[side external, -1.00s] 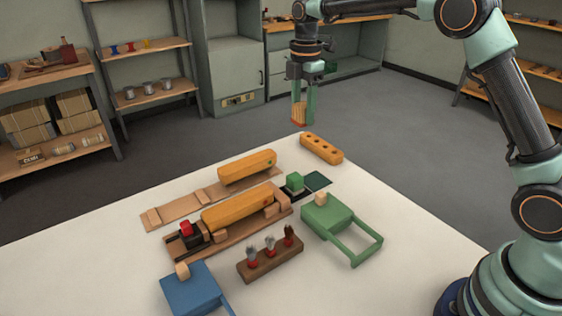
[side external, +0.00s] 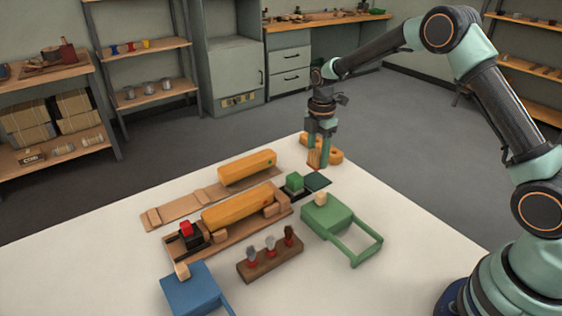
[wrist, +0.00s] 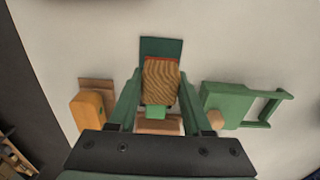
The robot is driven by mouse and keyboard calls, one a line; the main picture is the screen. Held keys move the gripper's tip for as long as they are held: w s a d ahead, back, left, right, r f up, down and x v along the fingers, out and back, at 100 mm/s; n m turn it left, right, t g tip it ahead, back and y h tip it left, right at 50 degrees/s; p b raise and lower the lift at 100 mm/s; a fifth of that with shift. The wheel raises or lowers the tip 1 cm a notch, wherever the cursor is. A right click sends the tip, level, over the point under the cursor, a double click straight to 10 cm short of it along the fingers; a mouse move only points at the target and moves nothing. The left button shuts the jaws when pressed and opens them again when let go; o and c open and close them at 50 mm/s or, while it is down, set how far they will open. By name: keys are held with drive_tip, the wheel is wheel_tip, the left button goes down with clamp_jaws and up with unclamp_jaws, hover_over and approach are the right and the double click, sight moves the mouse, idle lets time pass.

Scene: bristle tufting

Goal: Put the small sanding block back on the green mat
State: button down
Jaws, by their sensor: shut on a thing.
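My gripper (side external: 319,160) is shut on the small sanding block (side external: 314,158), a tan, grained block with a red edge. In the side view it hangs upright close above the dark green mat (side external: 318,181), at the back right of the white table. In the wrist view the sanding block (wrist: 161,82) sits between the fingers and covers the near part of the mat (wrist: 161,46); the mat's far part shows bare. I cannot tell whether the block touches the mat.
A green cube (side external: 294,181) on a black base stands just left of the mat. A green box with a handle (side external: 326,215) is in front. Orange bars (side external: 240,206) lie to the left, and a brush rack (side external: 270,262) nearer.

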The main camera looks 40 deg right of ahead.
sight(315, 180)
drive_tip(key=shift+f, duration=2.5)
drive_tip(key=shift+f, duration=0.1)
drive_tip(key=shift+c, duration=1.7)
unclamp_jaws()
